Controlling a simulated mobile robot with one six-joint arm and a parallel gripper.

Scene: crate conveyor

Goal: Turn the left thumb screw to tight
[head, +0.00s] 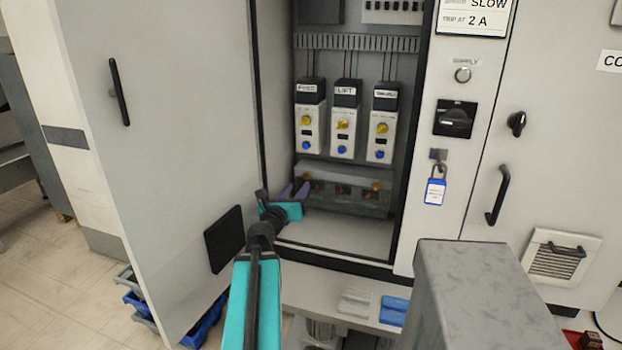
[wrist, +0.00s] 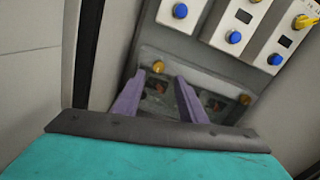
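A clear cover (head: 345,208) sits low in the open cabinet over a terminal row, with copper-coloured parts behind it. It has a yellow thumb screw at each upper corner. The left thumb screw (head: 317,184) also shows in the wrist view (wrist: 158,66), ahead of the gap between my fingers. The right thumb screw (head: 375,186) shows in the wrist view (wrist: 245,99), to the right of my fingers. My gripper (head: 295,188) has two purple fingers (wrist: 160,77), spread apart with nothing between them. It appears short of the left screw. I cannot tell how tight either screw is.
Three white units (head: 343,133) with yellow knobs and blue buttons hang above the cover. The open cabinet door (head: 170,130) stands left of my arm. A blue padlock (head: 436,191) hangs on the right frame. The cabinet floor (head: 345,233) is clear in front of the cover.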

